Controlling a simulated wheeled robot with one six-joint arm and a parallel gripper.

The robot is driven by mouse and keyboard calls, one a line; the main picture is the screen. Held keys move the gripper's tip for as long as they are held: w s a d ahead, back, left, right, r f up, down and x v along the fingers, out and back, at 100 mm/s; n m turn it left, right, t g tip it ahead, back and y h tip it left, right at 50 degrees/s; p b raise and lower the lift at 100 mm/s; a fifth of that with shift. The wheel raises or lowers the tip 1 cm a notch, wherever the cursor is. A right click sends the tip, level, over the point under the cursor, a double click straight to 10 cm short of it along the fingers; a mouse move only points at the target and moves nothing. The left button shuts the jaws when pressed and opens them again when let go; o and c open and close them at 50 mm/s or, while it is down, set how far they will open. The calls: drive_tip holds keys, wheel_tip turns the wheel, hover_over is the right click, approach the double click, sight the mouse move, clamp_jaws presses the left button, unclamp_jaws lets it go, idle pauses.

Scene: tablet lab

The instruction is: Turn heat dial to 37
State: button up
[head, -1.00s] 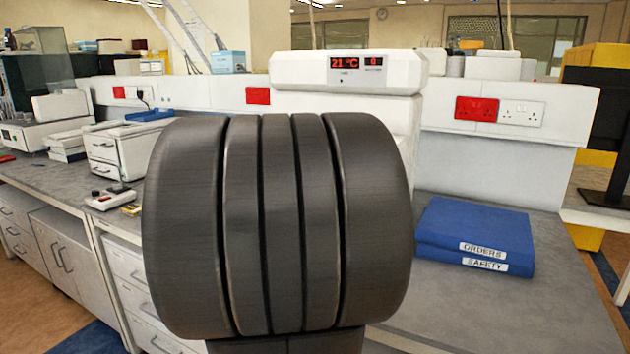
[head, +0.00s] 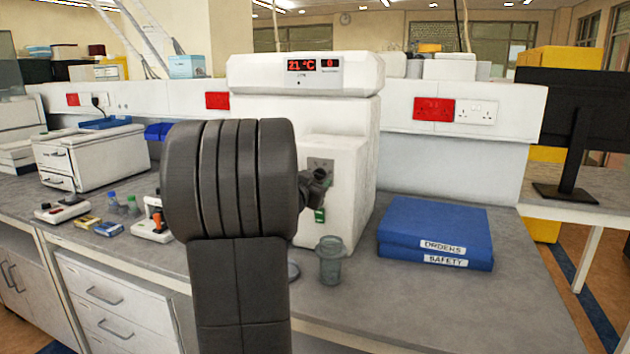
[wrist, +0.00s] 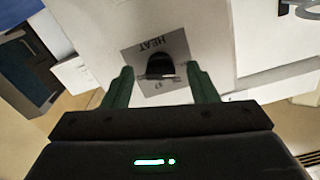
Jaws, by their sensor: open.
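The white machine (head: 345,170) stands on the bench, with a red display (head: 310,65) reading 21 °C and 0. The wrist view shows its grey plate (wrist: 130,60) marked HEAT, upside down in the picture, with small marks too blurred to read surely. The dark heat dial (wrist: 160,64) sits on this plate. My gripper (wrist: 160,75) is open, with one green finger on each side of the dial. I cannot tell whether either finger touches it. In the head view my gripper (head: 319,200) is at the machine's front, and my arm hides part of it.
A clear grey cup (head: 330,262) stands on the bench below my gripper. Blue binders (head: 435,228) labelled ORDERS and SAFETY lie to the right. Small bottles and devices stand to the left, near a white drawer box (head: 90,157). The bench's right front is clear.

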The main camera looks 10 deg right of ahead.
drive_tip(key=shift+w+d, duration=0.35)
drive_tip(key=shift+w, duration=0.15)
drive_tip(key=c, duration=1)
